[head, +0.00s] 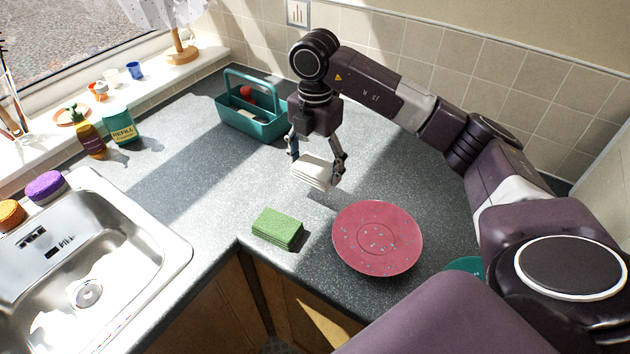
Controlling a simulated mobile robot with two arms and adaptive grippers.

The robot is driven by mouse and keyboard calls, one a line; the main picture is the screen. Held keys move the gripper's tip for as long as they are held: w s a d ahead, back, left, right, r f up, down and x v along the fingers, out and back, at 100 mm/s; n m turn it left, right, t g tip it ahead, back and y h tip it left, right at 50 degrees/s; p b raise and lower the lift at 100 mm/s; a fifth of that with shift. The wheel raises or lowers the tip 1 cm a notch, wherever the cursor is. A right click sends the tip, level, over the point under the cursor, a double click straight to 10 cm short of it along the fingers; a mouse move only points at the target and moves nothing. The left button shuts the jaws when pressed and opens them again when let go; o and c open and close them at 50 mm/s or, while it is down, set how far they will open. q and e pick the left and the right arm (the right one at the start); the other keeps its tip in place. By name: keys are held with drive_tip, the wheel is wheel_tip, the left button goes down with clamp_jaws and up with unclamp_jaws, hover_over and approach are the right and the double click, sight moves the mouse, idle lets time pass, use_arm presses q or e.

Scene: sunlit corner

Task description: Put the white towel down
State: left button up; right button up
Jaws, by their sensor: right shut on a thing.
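My right gripper (316,160) points down over the counter, with its fingers on both sides of a folded white towel (312,171). It is shut on the towel. The towel appears held a little above the counter (190,210), with a dark shadow below and to its right. A green folded cloth (277,228) lies on the counter below and left of the towel. A red plate (377,238) lies below and right of the towel. My left gripper is not in view.
A teal caddy (252,120) with things in it stands behind and left of the gripper. A steel sink (85,280) is at the lower left. The counter between caddy and green cloth is clear.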

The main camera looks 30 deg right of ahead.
sight(315, 193)
wheel_tip(315, 193, down, 5)
drive_tip(key=shift+f+p, duration=0.1)
drive_tip(key=shift+p, duration=0.35)
drive_tip(key=shift+f, duration=0.25)
drive_tip(key=shift+f, duration=0.15)
drive_tip(key=o, duration=1)
